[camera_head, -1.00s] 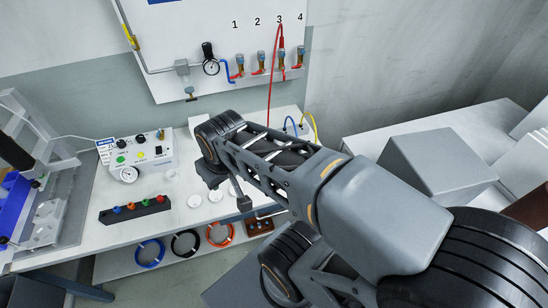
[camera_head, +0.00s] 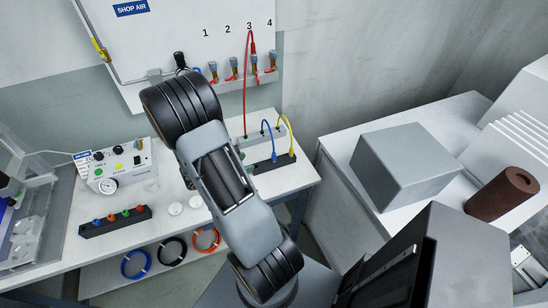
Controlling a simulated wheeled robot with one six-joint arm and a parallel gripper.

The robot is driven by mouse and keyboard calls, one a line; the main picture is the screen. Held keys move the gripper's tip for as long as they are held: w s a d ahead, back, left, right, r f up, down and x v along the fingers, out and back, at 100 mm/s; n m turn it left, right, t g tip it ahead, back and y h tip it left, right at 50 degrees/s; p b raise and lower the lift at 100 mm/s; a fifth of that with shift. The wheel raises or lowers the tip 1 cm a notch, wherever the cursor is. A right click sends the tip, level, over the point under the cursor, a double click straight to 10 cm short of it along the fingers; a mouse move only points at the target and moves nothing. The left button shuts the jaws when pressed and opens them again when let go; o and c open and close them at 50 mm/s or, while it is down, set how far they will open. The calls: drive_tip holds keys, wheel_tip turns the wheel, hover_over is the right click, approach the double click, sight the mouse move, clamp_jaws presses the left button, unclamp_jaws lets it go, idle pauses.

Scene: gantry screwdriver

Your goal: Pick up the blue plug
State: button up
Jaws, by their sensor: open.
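The small blue plug (camera_head: 97,222) stands at the left end of a black rack (camera_head: 120,226) on the white bench. My arm (camera_head: 228,190) rises across the middle of the picture, to the right of the rack. My gripper is not in view; the big dark joint and arm links fill the area where it could be hidden.
A control box with a gauge (camera_head: 118,165) stands behind the rack. White discs (camera_head: 175,208) lie to its right. Blue, black and orange hose coils (camera_head: 171,251) are below. A grey box (camera_head: 405,165) and brown cylinder (camera_head: 501,193) sit on the right table.

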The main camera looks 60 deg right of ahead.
drive_tip(key=n, duration=0.1)
approach(273, 157)
drive_tip(key=shift+h, duration=0.4)
drive_tip(key=x, duration=0.4)
drive_tip(key=shift+w+d+f, duration=0.15)
drive_tip(key=shift+f, duration=0.2)
drive_tip(key=shift+p+x, duration=0.85)
drive_tip(key=shift+x, duration=2.4)
clamp_jaws()
